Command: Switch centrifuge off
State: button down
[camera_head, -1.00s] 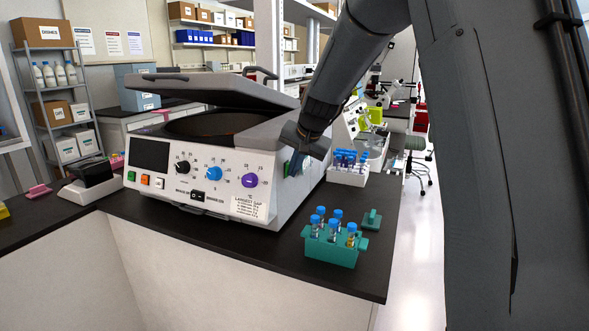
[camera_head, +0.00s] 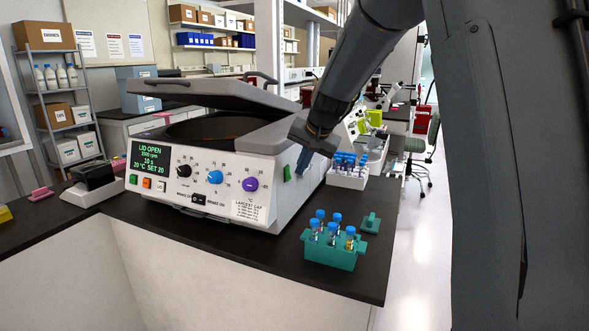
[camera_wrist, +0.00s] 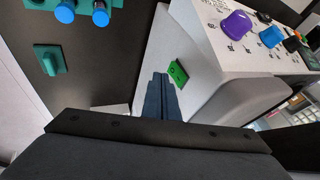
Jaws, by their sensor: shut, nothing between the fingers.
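The centrifuge (camera_head: 211,206) stands on the dark bench with its lid (camera_head: 205,95) raised. Its display (camera_head: 151,164) is lit and reads "LID OPEN" with a set temperature of 20 °C. A green switch (camera_head: 287,173) sits on the centrifuge's right side wall; it also shows in the wrist view (camera_wrist: 178,74). My gripper (camera_head: 301,172) is shut and empty, just to the right of the green switch and seemingly apart from it. In the wrist view the closed fingers (camera_wrist: 160,80) point along the side wall beside the switch.
A teal rack (camera_head: 331,256) with several blue-capped tubes stands at the bench's front right, with a small teal piece (camera_head: 371,223) beside it. A white rack (camera_head: 348,179) of blue-capped tubes is behind my gripper. Bench between the centrifuge and teal rack is clear.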

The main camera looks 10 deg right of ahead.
jog(key=d+b+v, duration=0.1)
jog(key=b+v, duration=0.1)
jog(key=v, duration=0.9)
jog(key=shift+f+b, duration=0.2)
jog(key=shift+b, duration=0.2)
jog(key=shift+s, duration=0.15)
